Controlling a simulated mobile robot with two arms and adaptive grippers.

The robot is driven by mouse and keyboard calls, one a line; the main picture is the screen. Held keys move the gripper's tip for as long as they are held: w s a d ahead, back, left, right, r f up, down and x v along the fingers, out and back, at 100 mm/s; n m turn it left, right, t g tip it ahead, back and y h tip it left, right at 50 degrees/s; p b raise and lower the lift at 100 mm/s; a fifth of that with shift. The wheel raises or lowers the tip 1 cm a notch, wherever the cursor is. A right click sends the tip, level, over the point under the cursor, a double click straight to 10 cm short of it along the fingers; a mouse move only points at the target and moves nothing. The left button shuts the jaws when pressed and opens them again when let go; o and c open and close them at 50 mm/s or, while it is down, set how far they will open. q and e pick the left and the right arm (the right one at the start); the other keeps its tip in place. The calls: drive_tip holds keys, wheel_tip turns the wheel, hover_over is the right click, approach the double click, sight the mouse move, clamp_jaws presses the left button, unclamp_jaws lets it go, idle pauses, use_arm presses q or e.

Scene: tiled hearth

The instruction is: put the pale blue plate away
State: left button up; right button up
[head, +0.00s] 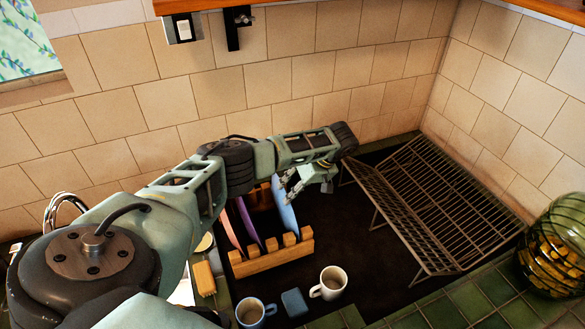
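The pale blue plate (285,212) stands on edge in a wooden rack (272,257), at the right end of a row with a purple plate (250,225) and a pink plate (232,228). My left gripper (309,194) hangs beside the upper right part of the pale blue plate. Its fingers look spread apart, with one fingertip overlapping the plate's right edge in the picture. I cannot tell whether it touches the plate. My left arm hides the rear of the rack. My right gripper is not in view.
A dark metal wire rack (430,208) stands empty at the right. A white mug (330,283), a blue mug (253,312), a blue block (294,302) and a yellow sponge (204,278) lie in front. A green glass vase (555,245) stands far right. Tiled walls close off the back.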

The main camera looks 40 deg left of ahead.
use_arm(q)
drive_tip(key=v, duration=1.2)
idle(1.1)
